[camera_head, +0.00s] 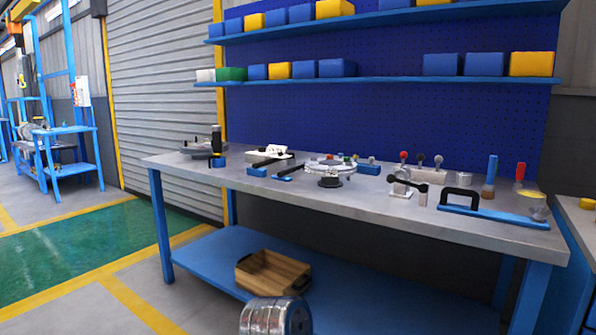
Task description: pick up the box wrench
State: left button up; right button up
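A workbench (380,206) with a grey top and blue legs stands ahead of me. Neither of my grippers shows in this view.
A round metal fixture (331,164) sits mid-bench. A blue base with a black handle (461,198) and upright tools stand to the right. Below are a wooden crate (272,272) on the lower shelf and a shiny metal cylinder (262,318). Floor left of the bench is clear.

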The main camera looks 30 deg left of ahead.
aim_at(284, 173)
jog(key=u, duration=1.7)
jog(key=i+j+z, duration=0.2)
jog(key=i+j, duration=0.85)
jog(key=i, duration=0.1)
